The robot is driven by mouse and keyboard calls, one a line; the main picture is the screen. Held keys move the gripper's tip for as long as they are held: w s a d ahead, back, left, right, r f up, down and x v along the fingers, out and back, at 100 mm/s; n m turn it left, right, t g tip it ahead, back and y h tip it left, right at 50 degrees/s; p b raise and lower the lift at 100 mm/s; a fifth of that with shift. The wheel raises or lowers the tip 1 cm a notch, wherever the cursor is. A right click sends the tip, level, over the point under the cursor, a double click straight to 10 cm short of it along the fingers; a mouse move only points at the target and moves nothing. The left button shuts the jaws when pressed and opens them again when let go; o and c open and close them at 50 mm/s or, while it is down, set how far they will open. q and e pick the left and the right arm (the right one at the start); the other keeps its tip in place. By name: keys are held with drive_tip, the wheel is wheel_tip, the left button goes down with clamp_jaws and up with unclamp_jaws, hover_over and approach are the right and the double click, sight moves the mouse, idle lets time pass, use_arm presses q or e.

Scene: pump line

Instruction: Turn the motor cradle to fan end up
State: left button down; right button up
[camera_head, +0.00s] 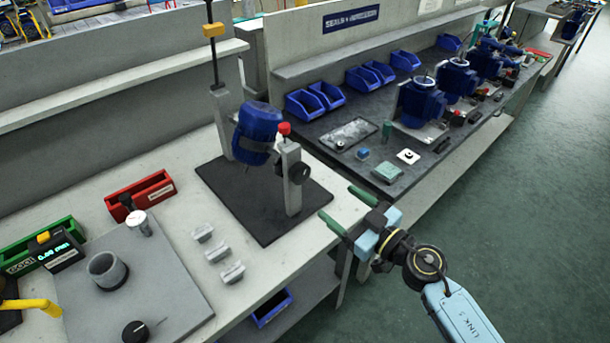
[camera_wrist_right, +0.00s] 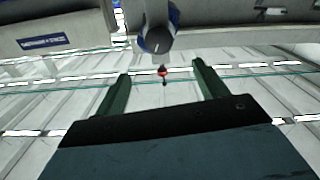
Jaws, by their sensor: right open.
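The motor cradle holds a blue motor (camera_head: 258,130) between two grey posts on a black base plate (camera_head: 228,205). The motor sits tilted, with a dark band around it. A red-topped part (camera_head: 284,128) shows at the top of the near post (camera_head: 291,180), and a black knob (camera_head: 299,173) is on that post's side. My right gripper (camera_head: 341,207) is open and empty, to the right of the cradle and apart from it. In the right wrist view the motor (camera_wrist_right: 158,30) and the red knob (camera_wrist_right: 163,71) show beyond the open fingers (camera_wrist_right: 163,85). My left gripper is not seen.
Several grey blocks (camera_head: 218,252) lie in front of the base plate. A grey plate with a cup (camera_head: 107,271), a red bin (camera_head: 140,195) and a green bin (camera_head: 40,245) are at left. Blue motors (camera_head: 421,102) and blue bins stand on the far bench. Green floor is free at right.

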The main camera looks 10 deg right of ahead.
sight(303, 175)
drive_tip(key=b+x, duration=0.2)
drive_tip(key=x, duration=1)
drive_tip(key=shift+w+a+f+b, duration=0.1)
drive_tip(key=shift+w+b, duration=0.1)
drive_tip(key=shift+b, duration=0.15)
drive_tip(key=shift+c, duration=0.4)
